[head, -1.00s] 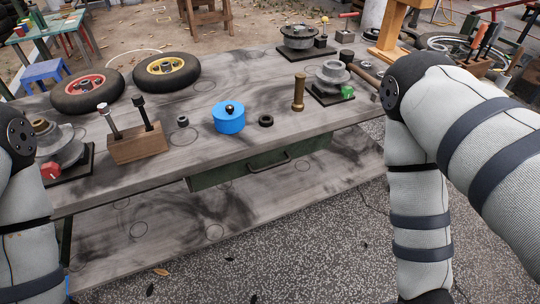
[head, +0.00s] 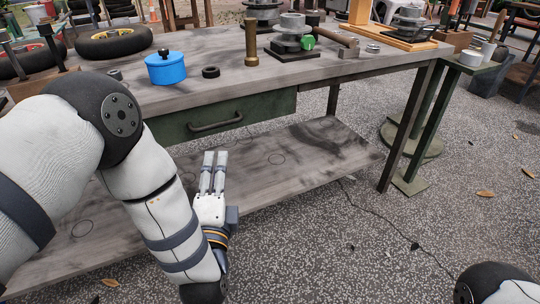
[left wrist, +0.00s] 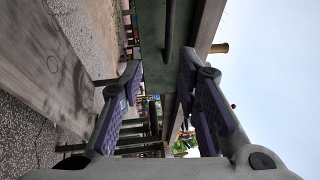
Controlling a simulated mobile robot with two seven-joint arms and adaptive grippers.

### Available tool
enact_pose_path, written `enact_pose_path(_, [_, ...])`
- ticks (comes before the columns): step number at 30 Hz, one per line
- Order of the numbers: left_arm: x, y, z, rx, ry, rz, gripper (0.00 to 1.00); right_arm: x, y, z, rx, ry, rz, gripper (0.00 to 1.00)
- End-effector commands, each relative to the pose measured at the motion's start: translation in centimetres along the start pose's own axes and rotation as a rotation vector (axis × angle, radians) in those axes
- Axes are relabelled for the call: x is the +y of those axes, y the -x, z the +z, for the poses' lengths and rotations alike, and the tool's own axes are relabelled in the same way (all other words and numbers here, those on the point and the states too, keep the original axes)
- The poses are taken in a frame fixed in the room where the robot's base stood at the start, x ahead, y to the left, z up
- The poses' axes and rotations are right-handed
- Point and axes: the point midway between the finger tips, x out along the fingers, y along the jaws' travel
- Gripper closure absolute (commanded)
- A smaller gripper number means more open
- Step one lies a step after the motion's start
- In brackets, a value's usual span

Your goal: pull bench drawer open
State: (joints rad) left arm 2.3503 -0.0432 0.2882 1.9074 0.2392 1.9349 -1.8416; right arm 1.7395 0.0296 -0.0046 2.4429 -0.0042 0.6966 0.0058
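The bench drawer (head: 170,128) has a dark green front under the grey bench top and appears shut. Its dark bar handle (head: 216,122) runs across the front. In the left wrist view the green drawer front (left wrist: 150,60) and part of the handle (left wrist: 170,28) show at the top. My left gripper (head: 214,156) is below and in front of the handle in the head view, fingers pointing up toward the drawer. In the left wrist view my left gripper (left wrist: 160,70) has its fingers spread, with nothing between them; it is apart from the handle. My right gripper is out of view.
The bench's lower shelf (head: 310,150) is behind and below my left gripper. A blue pot (head: 165,68), a black ring (head: 211,72) and a brass cylinder (head: 251,42) stand on the top. A green stand (head: 430,125) is at right. Speckled floor in front is largely clear.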

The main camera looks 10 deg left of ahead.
Motion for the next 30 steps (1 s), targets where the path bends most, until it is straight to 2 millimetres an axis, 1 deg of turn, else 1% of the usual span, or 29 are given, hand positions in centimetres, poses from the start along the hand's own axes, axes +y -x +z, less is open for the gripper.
enact_pose_path(1, [-0.3, -0.4, 0.0, -0.012, -0.023, -0.028, 0.7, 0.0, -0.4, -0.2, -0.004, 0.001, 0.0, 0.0])
enact_pose_path(3, [-1.0, -1.2, 0.1, -0.02, -0.037, -0.048, 0.7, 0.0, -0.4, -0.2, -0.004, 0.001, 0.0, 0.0])
enact_pose_path(5, [-1.1, -2.2, 0.2, -0.021, -0.037, -0.051, 0.7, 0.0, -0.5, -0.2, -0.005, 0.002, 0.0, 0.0])
enact_pose_path(12, [-1.2, -8.3, 0.3, -0.02, -0.036, -0.046, 0.7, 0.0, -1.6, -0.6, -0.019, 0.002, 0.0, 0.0])
enact_pose_path(15, [-1.3, -10.3, 0.3, -0.018, -0.035, -0.045, 0.7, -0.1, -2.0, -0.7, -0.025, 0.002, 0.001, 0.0])
enact_pose_path(18, [-1.3, -11.7, 0.3, -0.018, -0.036, -0.043, 0.7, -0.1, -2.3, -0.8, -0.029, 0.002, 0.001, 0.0])
enact_pose_path(22, [-1.5, -12.5, 0.2, -0.015, -0.036, -0.042, 0.7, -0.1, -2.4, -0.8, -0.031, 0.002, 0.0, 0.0])
enact_pose_path(28, [-1.6, -12.6, 0.2, -0.014, -0.036, -0.042, 0.7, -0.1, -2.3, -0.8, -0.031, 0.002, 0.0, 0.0])
enact_pose_path(29, [-1.6, -12.5, 0.2, -0.014, -0.036, -0.042, 0.72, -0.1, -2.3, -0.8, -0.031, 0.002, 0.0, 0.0])
enact_pose_path(30, [-1.6, -12.5, 0.2, -0.014, -0.036, -0.042, 0.82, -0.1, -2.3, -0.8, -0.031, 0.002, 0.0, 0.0])
